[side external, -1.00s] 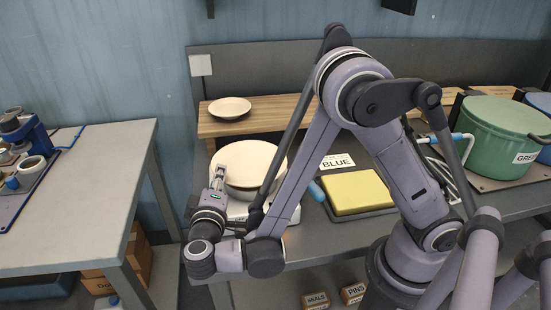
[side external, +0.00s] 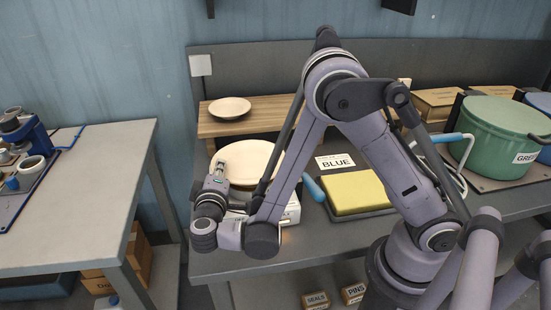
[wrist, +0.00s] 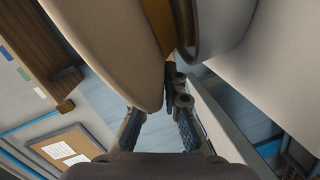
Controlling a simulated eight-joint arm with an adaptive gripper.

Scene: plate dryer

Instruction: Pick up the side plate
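A large round cream plate (side external: 255,160) lies on a white appliance (side external: 291,214) on the grey bench, in the side view. A smaller cream plate (side external: 230,107) lies on the wooden shelf behind it. I cannot tell for certain which one is the side plate. My gripper (side external: 221,168) is at the left edge of the large plate. In the wrist view my gripper (wrist: 158,125) is open, with its two fingers apart. A broad cream plate (wrist: 110,45) fills the upper left there, its rim just ahead of and near the fingers. Contact cannot be told.
A green pot (side external: 497,135) is at far right. The wooden shelf (side external: 280,110) runs along the back. The bench at left stands apart across a gap.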

